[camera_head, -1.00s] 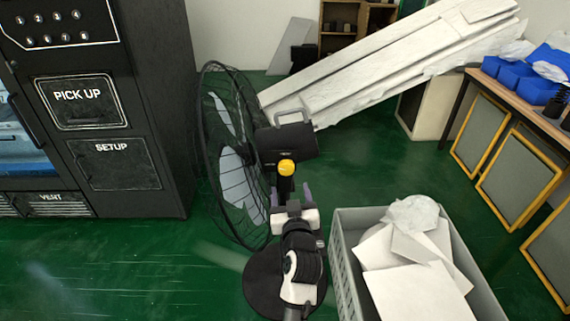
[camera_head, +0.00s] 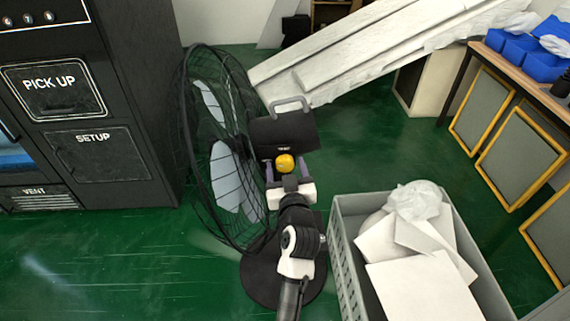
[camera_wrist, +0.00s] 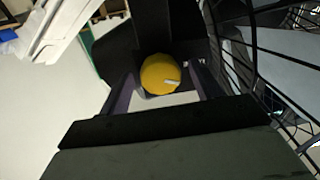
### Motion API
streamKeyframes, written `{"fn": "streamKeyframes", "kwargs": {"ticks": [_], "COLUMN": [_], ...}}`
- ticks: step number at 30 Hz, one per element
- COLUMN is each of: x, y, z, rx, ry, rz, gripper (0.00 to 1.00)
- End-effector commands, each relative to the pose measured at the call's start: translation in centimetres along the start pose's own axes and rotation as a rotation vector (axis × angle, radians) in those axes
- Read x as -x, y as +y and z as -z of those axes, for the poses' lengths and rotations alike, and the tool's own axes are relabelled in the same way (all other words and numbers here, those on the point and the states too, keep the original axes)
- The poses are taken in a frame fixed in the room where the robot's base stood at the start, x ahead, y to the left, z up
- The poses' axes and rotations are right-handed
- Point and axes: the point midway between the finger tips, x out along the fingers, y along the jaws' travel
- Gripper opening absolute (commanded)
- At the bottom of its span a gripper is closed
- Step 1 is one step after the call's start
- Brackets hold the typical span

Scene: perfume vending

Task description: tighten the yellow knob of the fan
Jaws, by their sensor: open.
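The black fan (camera_head: 222,150) stands on the green floor with its cage facing left and its dark motor housing (camera_head: 290,134) on the right. The yellow knob (camera_head: 285,163) is below the housing, on the side facing me. My gripper (camera_head: 284,168) is at the knob, with one purple finger on each side of it. In the wrist view the yellow knob (camera_wrist: 160,74) lies between the tips of my open gripper (camera_wrist: 163,82). A small pale mark shows on the knob. I cannot tell whether the fingers touch it.
A grey crate (camera_head: 346,232) with white scraps stands right of the fan base. A black vending machine (camera_head: 135,120) is close on the left. A long white slab (camera_head: 370,55) leans behind the fan. A table with blue bins (camera_head: 510,45) is at the right.

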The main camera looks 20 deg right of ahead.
Motion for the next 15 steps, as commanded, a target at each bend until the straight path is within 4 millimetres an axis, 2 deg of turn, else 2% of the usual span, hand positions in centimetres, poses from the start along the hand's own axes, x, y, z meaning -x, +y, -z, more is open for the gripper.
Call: {"fn": "streamKeyframes", "kwargs": {"ticks": [6,15], "x": [0.01,0.0], "y": [-0.01,-0.01], "z": [-0.01,-0.01], "rx": [0.0,0.0], "ry": [0.0,0.0], "rz": [0.0,0.0], "gripper": [0.64,0.26]}}
